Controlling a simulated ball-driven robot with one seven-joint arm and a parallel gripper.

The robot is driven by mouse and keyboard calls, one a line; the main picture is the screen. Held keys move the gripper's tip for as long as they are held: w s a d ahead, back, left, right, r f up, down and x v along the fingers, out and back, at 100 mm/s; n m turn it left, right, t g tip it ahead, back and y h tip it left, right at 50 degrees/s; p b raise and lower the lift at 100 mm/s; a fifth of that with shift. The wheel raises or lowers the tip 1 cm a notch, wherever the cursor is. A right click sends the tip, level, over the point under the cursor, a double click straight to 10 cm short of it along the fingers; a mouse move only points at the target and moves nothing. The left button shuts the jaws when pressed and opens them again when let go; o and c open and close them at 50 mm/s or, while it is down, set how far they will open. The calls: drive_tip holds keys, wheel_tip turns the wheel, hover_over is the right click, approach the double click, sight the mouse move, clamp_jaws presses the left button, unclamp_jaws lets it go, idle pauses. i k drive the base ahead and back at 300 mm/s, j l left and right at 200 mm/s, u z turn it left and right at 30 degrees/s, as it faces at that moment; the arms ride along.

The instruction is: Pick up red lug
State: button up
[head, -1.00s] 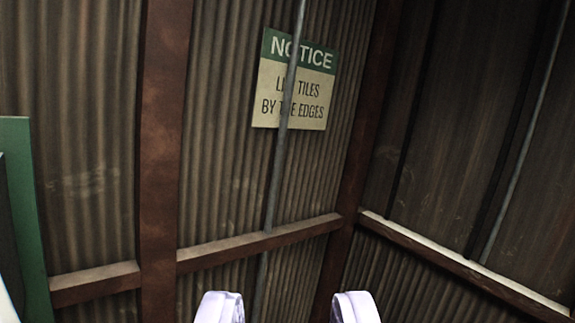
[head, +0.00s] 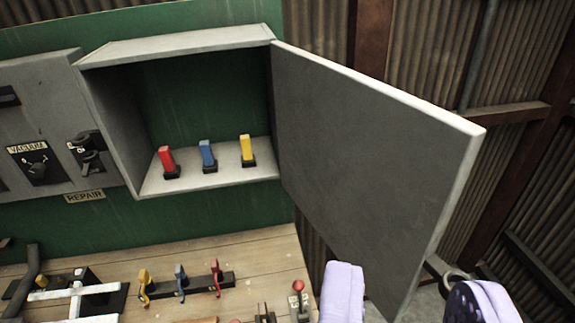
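A red upright block on a black base, which looks like the red lug (head: 167,160), stands at the left on the floor of an open grey cabinet (head: 165,51). A blue one (head: 207,154) and a yellow one (head: 246,149) stand to its right. My gripper (head: 415,295) is open at the bottom right, with its pale lilac fingers wide apart. It is well away from the red block. The lower part of the cabinet's open door (head: 370,165) shows between the fingers; I cannot tell whether they touch it.
A wooden bench (head: 235,250) below holds a black rack with yellow, blue and red hooked pieces (head: 216,278), a white frame (head: 75,298) and a red-knobbed lever (head: 298,288). A grey panel with a VACUUM switch (head: 37,165) is at the left. The swung-out door blocks the right side.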

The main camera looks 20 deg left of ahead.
sight(171, 171)
drive_tip(key=l+u, duration=0.25)
drive_tip(key=u, duration=0.2)
drive_tip(key=i+l+u, duration=0.1)
drive_tip(key=l+u, duration=0.15)
drive_tip(key=u, duration=0.15)
drive_tip(key=l+u, duration=0.25)
drive_tip(key=u, duration=0.2)
drive_tip(key=k+l+u, duration=0.1)
drive_tip(key=l, duration=0.25)
drive_tip(key=k+l+u, duration=0.1)
drive_tip(key=l, duration=0.3)
drive_tip(key=k+l+u, duration=0.1)
drive_tip(key=l, duration=0.25)
drive_tip(key=k+l+u, duration=0.1)
drive_tip(key=l, duration=0.25)
drive_tip(key=k+l+u, duration=0.1)
drive_tip(key=l, duration=0.25)
drive_tip(key=i+l, duration=0.3)
drive_tip(key=l, duration=0.15)
drive_tip(key=k, duration=0.25)
drive_tip(key=j+z, duration=0.1)
drive_tip(key=j, duration=0.2)
drive_tip(key=k+j+z, duration=0.1)
drive_tip(key=j, duration=0.2)
drive_tip(key=i+j+z, duration=0.1)
drive_tip(key=j+z, duration=0.2)
drive_tip(key=j, duration=0.8)
